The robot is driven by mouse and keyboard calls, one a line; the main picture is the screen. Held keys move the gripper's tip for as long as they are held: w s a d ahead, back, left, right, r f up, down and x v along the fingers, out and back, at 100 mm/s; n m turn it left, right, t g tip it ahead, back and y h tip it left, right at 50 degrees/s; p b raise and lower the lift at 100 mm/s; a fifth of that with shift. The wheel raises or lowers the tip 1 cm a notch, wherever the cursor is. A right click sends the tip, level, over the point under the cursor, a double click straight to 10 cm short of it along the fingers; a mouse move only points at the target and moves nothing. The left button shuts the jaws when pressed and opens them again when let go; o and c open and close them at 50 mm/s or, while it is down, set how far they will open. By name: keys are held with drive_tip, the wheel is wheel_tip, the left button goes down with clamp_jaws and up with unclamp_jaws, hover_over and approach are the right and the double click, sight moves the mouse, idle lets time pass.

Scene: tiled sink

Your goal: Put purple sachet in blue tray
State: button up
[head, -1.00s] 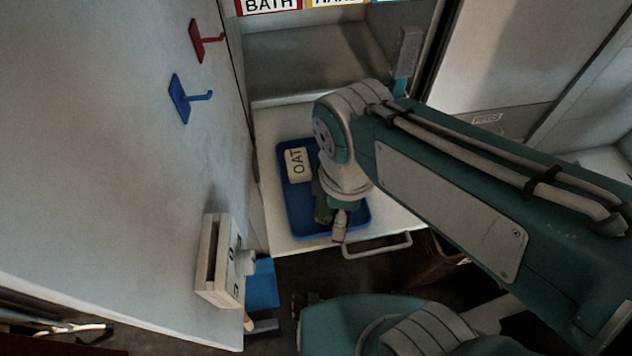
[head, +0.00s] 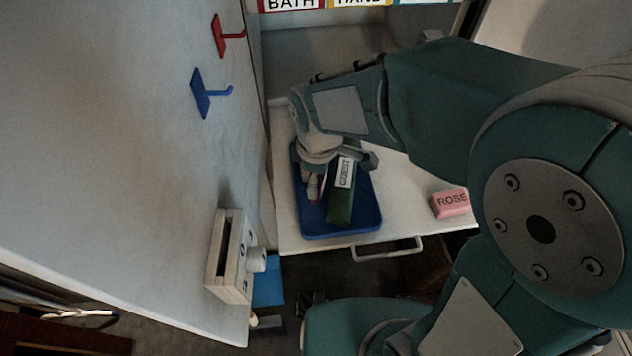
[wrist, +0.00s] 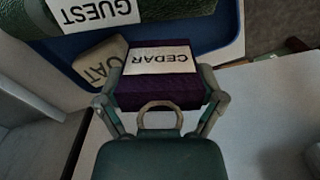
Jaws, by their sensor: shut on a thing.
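The purple sachet (wrist: 158,97), with a white CEDAR label, is between the two fingers of my gripper (wrist: 160,84) in the wrist view. My gripper is shut on it. The blue tray (head: 367,222) lies on the white shelf in the head view, and my gripper (head: 318,182) is over its left part. The sachet is mostly hidden there by the gripper. In the wrist view the tray (wrist: 205,33) is just beyond the sachet; I cannot tell whether they touch.
A green GUEST roll (head: 340,205) lies in the tray. A pale OAT bar (wrist: 98,66) also lies there, partly behind the sachet. A pink ROSE bar (head: 450,204) sits on the shelf (head: 405,212) at right. Red and blue hooks are on the left wall.

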drive_tip(key=shift+w+a+f, duration=0.1)
drive_tip(key=shift+w+f, duration=0.05)
drive_tip(key=shift+f, duration=0.8)
drive_tip(key=shift+w+a+f, duration=0.1)
drive_tip(key=shift+f, duration=0.8)
drive_tip(key=shift+f, duration=0.15)
drive_tip(key=o, duration=0.8)
wheel_tip(320, 180, up, 12)
drive_tip(key=shift+r, duration=0.2)
drive_tip(key=s+d+r+m+t, duration=0.2)
drive_tip(key=s+d+r+m, duration=0.1)
drive_tip(key=d+m, duration=0.5)
drive_tip(key=s+d+r+m+t, duration=0.3)
drive_tip(key=s+d+m, duration=0.3)
drive_tip(key=d, duration=0.3)
drive_tip(key=shift+d+m+t, duration=0.3)
drive_tip(key=shift+d+m, duration=0.1)
drive_tip(key=shift+m, duration=0.5)
